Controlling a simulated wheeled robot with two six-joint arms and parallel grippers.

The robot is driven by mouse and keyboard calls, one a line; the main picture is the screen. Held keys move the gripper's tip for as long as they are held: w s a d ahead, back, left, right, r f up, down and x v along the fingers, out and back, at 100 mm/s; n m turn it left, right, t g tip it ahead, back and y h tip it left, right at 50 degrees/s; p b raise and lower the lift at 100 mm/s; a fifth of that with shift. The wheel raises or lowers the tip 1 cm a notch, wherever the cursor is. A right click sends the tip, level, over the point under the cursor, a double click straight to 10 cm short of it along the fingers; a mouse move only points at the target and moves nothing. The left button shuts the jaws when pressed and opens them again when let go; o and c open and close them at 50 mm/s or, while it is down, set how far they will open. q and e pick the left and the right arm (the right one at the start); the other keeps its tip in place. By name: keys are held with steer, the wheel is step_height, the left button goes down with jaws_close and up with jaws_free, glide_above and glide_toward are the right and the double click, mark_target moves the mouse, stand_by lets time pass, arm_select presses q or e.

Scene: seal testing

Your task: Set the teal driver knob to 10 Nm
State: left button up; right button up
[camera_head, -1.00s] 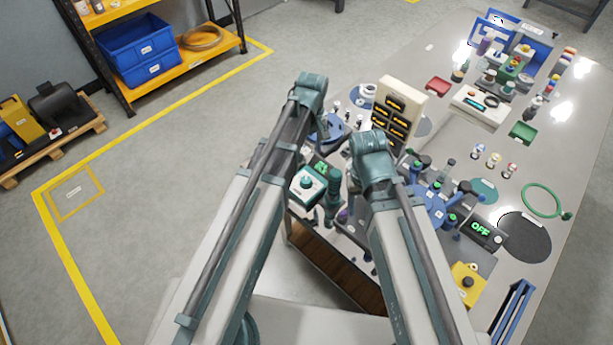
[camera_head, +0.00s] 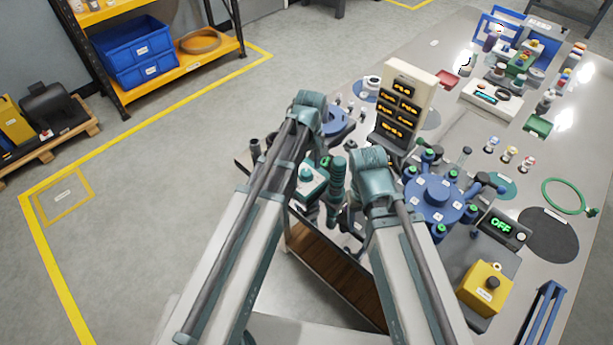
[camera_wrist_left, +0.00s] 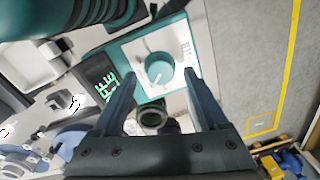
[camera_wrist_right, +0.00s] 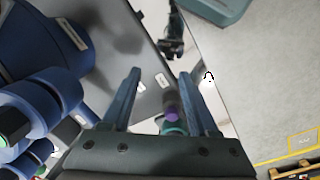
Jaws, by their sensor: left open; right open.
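The teal knob (camera_wrist_left: 158,68) is round with a pale pointer bar, on a white-faced teal box beside a green-lit display (camera_wrist_left: 100,80); I cannot read the digits clearly. In the head view the teal box (camera_head: 312,184) is partly hidden behind my left arm. My left gripper (camera_wrist_left: 158,76) is open, its fingers on either side of the knob in the left wrist view; I see no contact. A ribbed teal driver handle (camera_head: 337,182) stands beside the box. My right gripper (camera_wrist_right: 158,75) is open and empty over the bench edge.
A blue round carousel (camera_head: 437,198) with several green-topped parts stands right of my right arm. A panel with several amber readouts (camera_head: 400,112) stands behind my wrists. A yellow button box (camera_head: 485,287) is at front right.

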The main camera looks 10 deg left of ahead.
arm_select(q)
steer(key=shift+f+b, duration=0.35)
steer(key=shift+f, duration=0.35)
jaws_close()
